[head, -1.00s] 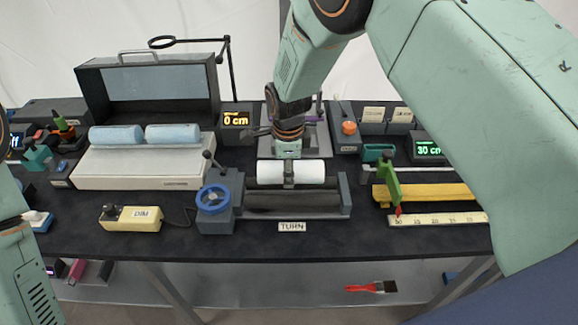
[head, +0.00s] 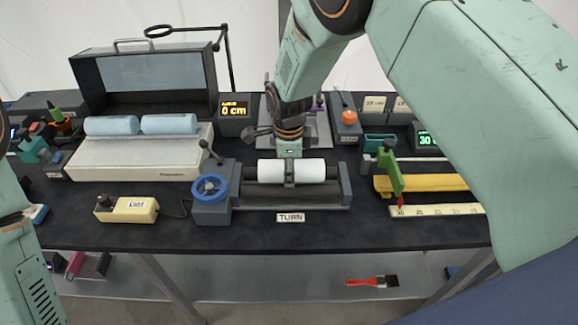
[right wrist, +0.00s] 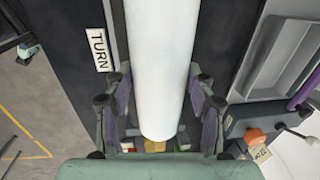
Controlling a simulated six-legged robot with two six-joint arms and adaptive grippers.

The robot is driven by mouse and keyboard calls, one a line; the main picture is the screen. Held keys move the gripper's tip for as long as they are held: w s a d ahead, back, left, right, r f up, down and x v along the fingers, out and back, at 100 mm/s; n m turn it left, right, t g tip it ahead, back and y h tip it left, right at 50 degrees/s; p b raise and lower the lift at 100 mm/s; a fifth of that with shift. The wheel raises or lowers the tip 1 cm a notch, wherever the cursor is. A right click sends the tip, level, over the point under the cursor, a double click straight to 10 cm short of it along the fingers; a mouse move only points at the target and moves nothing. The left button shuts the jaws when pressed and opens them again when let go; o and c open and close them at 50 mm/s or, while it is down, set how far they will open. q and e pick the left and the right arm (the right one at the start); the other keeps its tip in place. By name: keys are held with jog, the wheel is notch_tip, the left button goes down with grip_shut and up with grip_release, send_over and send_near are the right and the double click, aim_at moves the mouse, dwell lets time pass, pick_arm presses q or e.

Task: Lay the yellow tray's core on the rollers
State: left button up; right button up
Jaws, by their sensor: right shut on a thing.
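A white core (head: 308,169) lies level across my right gripper (head: 290,173), which is shut around its middle. The core is directly over the dark rollers (head: 290,197) of the stand with the blue handwheel (head: 210,187). I cannot tell whether it touches them. In the right wrist view the core (right wrist: 155,60) runs lengthwise between the fingers of the right gripper (right wrist: 160,100). A yellow tray (head: 430,183) lies to the right of the stand and looks empty where it shows. My left arm shows at the left edge, but its gripper is out of view.
A cream switch box (head: 128,210) sits at the front. A green clamp (head: 390,178) and ruler (head: 440,210) are on the right. The front table strip is mostly clear.

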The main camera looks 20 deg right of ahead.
jog(key=shift+w+a, duration=0.1)
jog(key=shift+a, duration=0.1)
jog(key=shift+d+f, duration=0.15)
jog(key=shift+f, duration=0.05)
jog(key=shift+b, duration=0.3)
jog(key=o, duration=1.2)
jog(key=shift+f, duration=0.1)
jog(key=o, duration=0.4)
jog(key=r, duration=0.4)
jog(key=s+r, duration=0.1)
jog(key=r, duration=0.7)
jog(key=shift+s+a, duration=0.25)
jog(key=shift+s, duration=0.05)
jog(key=shift+f, duration=0.15)
